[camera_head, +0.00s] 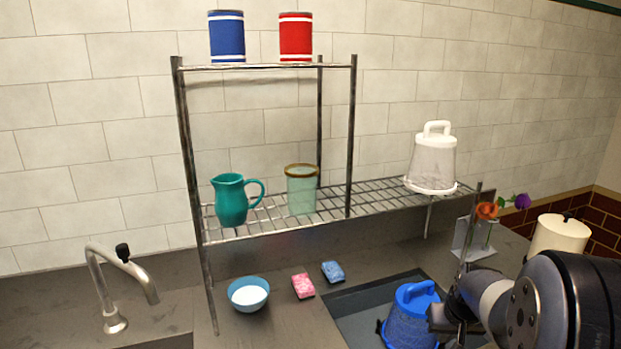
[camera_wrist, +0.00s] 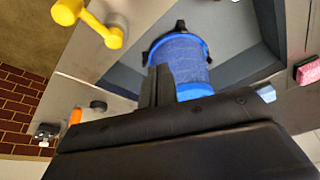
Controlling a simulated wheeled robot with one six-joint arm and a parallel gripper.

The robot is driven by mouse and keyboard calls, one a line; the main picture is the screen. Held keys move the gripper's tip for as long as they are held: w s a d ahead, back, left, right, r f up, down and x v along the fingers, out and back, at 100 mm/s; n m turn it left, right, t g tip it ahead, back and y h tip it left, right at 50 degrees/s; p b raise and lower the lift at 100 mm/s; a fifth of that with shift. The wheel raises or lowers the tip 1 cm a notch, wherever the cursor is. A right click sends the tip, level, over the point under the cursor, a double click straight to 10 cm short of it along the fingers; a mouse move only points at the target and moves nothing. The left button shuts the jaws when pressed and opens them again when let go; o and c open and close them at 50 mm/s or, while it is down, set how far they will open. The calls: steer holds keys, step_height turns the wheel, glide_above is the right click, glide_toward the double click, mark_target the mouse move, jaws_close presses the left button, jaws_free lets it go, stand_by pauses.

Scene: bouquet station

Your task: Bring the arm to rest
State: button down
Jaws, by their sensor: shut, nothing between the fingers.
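My arm enters the head view from the right edge. My gripper (camera_head: 455,318) is over the right part of the sink area, close to the blue lidded container there. In the wrist view my gripper's dark fingers (camera_wrist: 158,88) are together with nothing between them. The blue container (camera_head: 411,318) has a handle on top and sits in the dark recess; it also shows in the wrist view (camera_wrist: 182,62), just beyond the fingers. I cannot tell whether the fingers touch it.
A wire rack (camera_head: 350,200) holds a teal jug (camera_head: 231,200), a glass jar (camera_head: 302,190) and a white lidded container (camera_head: 432,160). Flowers (camera_head: 487,211) in a vase and a cream canister (camera_head: 560,236) stand near my arm. A bowl (camera_head: 248,294) and two sponges lie left of the recess.

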steer(key=shift+v, duration=1.7)
steer(key=shift+f, duration=0.15)
